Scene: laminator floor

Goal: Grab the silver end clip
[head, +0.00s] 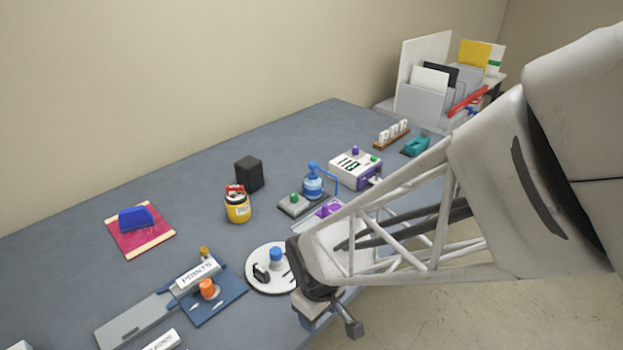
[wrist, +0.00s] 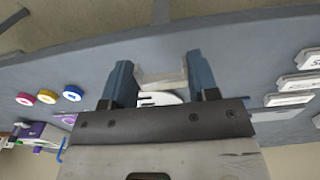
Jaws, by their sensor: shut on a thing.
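My gripper (wrist: 160,62) shows in the wrist view with its two blue-grey fingers on either side of a pale silver, U-shaped piece, the silver end clip (wrist: 162,78). The fingers are shut on the clip, which spans the gap between them. In the head view my gripper (head: 330,314) is at the front edge of the table, right of the round white plate. My arm and wrist hide most of the fingers and the clip there.
The round white plate (head: 257,283) carries a blue knob and black pieces. A blue board (head: 218,310) with an orange knob lies to its left. A yellow pot (head: 238,207), a black block (head: 249,173) and a blue bottle (head: 313,184) stand farther back. The left-centre tabletop is fairly clear.

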